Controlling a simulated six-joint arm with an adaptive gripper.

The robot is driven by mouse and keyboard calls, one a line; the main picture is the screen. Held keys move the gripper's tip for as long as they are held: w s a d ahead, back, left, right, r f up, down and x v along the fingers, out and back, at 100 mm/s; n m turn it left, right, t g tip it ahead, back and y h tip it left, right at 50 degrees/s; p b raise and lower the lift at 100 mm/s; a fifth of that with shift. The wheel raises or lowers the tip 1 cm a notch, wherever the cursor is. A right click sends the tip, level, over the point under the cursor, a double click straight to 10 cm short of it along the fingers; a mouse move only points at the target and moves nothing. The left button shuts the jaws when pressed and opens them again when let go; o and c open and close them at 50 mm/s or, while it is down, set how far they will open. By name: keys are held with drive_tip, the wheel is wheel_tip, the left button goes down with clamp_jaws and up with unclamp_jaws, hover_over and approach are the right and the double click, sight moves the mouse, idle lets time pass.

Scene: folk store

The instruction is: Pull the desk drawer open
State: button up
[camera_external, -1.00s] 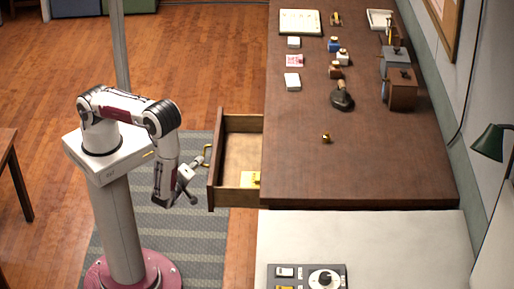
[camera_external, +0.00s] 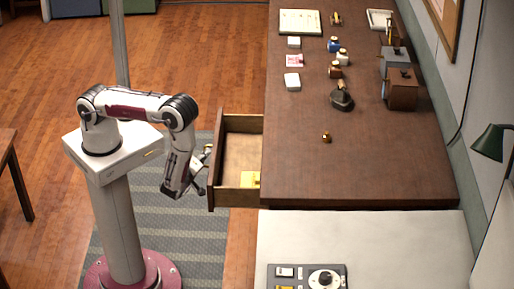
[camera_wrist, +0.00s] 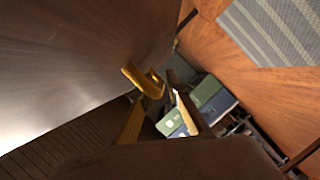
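The desk drawer (camera_external: 236,194) stands pulled out from the left side of the brown desk (camera_external: 370,165), its inside visible from above. Its brass handle (camera_external: 208,155) is on the drawer front, partly hidden by my arm in the external view. My gripper (camera_external: 203,187) is low beside the drawer front. In the wrist view the handle (camera_wrist: 144,80) is close to the tips of my gripper (camera_wrist: 164,88). The two fingers appear apart, with a gap between them. I cannot tell whether a finger touches the handle.
A yellow object (camera_external: 250,179) lies in the drawer. Bottles, small boxes and other items stand on the desk top. A striped rug (camera_external: 160,235) covers the floor by my base. A pale counter with a control panel (camera_external: 306,277) adjoins the desk at the front.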

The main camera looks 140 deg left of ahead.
drive_tip(key=shift+c, duration=0.3)
clamp_jaws()
drive_tip(key=s+d, duration=0.3)
drive_tip(key=shift+s+d, duration=0.1)
drive_tip(key=shift+d, duration=0.1)
drive_tip(key=shift+o, duration=0.3)
unclamp_jaws()
drive_tip(key=v, duration=1.2)
idle(0.5)
